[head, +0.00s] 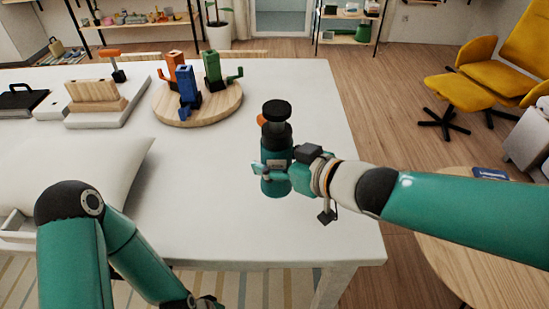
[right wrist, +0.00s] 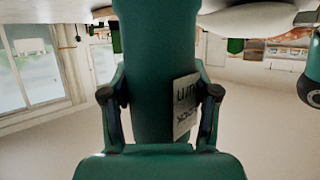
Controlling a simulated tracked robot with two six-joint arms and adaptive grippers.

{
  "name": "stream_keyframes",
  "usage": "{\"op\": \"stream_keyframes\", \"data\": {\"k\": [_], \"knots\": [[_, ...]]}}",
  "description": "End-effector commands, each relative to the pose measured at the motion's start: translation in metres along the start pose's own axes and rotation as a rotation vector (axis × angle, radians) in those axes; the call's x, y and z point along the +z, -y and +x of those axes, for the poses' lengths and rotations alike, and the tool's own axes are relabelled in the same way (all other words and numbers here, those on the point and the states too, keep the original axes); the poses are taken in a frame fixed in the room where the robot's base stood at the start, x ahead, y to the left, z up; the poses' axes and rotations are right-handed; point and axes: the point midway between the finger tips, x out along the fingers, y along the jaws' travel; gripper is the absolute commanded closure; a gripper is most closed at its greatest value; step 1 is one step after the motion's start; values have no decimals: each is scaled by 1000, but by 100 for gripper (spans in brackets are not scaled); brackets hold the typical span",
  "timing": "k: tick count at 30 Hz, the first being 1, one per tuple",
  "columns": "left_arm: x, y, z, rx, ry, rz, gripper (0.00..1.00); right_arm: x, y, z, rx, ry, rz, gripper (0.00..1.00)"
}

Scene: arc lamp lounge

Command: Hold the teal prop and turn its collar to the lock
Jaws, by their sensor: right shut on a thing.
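The teal prop (head: 277,186) stands upright on the white table, with a dark collar (head: 277,134) and a black knob on top. A small orange mark shows at the collar's left side. My right gripper (head: 271,168) is shut around the teal body, below the collar. In the right wrist view its two fingers flank the teal body (right wrist: 152,60), which carries a pale label (right wrist: 185,103) with dark lettering. My left gripper (head: 205,301) is low at the bottom edge, away from the prop, mostly cut off; its jaws are unclear.
A round wooden board (head: 216,107) with orange, blue and green pieces stands behind and left of the prop. A pale cushion (head: 70,178) lies at the left. The white table (head: 235,228) is clear in front of the prop.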

Motion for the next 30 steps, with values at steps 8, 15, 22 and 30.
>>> {"op": "stream_keyframes", "data": {"k": [8,15,22,30], "knots": [[0,6,16,0,0,0,10,16,0,7,0,-5,0,100],[0,10,28,0,0,0,10,28,0,12,0,-4,0,100],[0,14,39,0,0,0,10,40,0,17,0,-4,0,100],[0,19,52,0,0,0,10,55,0,23,0,-4,0,100]]}}
